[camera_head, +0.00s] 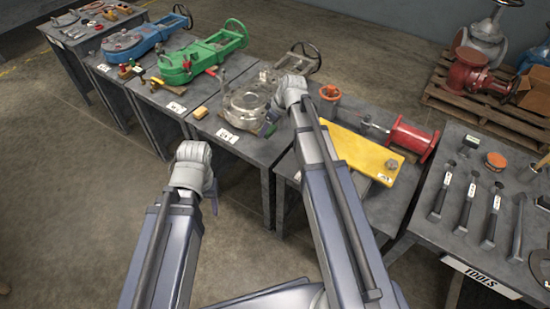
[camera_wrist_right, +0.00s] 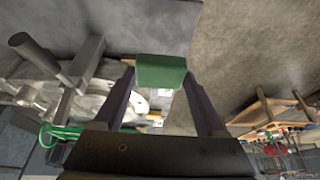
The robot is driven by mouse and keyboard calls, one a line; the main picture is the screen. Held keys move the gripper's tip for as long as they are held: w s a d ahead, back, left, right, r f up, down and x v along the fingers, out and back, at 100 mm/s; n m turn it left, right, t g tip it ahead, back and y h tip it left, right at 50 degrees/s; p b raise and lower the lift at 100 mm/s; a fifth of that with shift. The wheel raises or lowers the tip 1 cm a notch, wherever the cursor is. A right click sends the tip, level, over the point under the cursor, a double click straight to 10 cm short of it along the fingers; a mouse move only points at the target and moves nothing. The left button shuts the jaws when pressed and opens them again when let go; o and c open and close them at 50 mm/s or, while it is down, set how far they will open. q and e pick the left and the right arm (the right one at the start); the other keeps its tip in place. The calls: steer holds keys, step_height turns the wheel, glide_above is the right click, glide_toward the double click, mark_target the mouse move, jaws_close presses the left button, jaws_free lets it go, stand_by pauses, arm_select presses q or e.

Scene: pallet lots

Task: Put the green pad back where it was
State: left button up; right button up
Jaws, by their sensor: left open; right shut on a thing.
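The green pad (camera_wrist_right: 161,71) is a small block held between the two fingertips of my right gripper (camera_wrist_right: 161,80) in the right wrist view. In the head view my right gripper (camera_head: 268,130) is small and partly hidden behind its own arm. It is over the front right part of the table with the silver valve body (camera_head: 246,98). I cannot tell how high the pad is above that table. My left gripper (camera_head: 213,194) is open and empty, left of the right arm, in front of the tables; its fingers are mostly hidden by its wrist.
A yellow block (camera_head: 200,113) and a white label (camera_head: 227,136) lie on the silver valve's table. The green valve (camera_head: 203,57) and blue valve (camera_head: 140,38) stand on tables farther left. A yellow plate (camera_head: 360,153) and red cylinder (camera_head: 411,138) are right. Tools (camera_head: 468,195) lie far right.

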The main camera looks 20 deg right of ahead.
mark_target(266, 151)
steer(key=shift+f+b, duration=4.95)
steer(key=shift+f, duration=0.1)
steer(key=shift+f, duration=0.15)
steer(key=o, duration=1.1)
steer(key=shift+o, duration=0.2)
